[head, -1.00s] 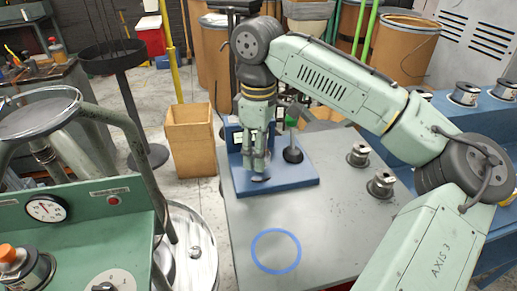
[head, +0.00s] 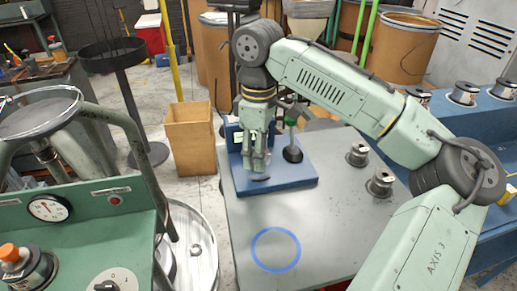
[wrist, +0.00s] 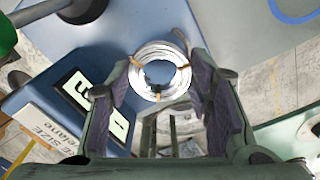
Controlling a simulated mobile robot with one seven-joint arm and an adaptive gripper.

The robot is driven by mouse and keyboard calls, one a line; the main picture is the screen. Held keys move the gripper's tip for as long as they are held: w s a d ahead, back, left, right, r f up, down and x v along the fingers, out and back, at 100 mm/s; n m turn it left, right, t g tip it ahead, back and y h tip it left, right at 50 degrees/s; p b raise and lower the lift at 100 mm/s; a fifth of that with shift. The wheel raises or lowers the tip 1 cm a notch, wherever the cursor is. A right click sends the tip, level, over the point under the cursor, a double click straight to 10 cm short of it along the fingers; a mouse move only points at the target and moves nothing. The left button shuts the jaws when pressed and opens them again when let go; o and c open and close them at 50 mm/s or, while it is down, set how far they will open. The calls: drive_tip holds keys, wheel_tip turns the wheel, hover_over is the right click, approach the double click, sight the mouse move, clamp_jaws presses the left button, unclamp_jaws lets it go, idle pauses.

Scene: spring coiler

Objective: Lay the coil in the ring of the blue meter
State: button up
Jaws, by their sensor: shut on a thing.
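The coil is a ring of silver wire with tan ties; it shows in the wrist view (wrist: 148,52). My gripper (wrist: 160,72) has one finger on each side of it and is shut on it. In the head view my gripper (head: 257,168) points down over the base of the blue meter (head: 285,187). A grey round shape sits just below the fingertips; I cannot tell there whether it is the coil or part of the meter. The meter's ring is not clearly visible under the coil.
A black stand with a round foot (head: 292,154) is close to the right of my gripper. Two metal spools (head: 380,183) stand on the grey table (head: 325,222). A blue circle (head: 276,249) marks its clear front. A green machine (head: 100,225) is at left.

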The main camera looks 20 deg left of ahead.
drive_tip(key=shift+f+b, duration=0.45)
drive_tip(key=shift+f, duration=1.05)
drive_tip(key=o, duration=1.4)
drive_tip(key=shift+r, duration=0.1)
wheel_tip(320, 180, up, 12)
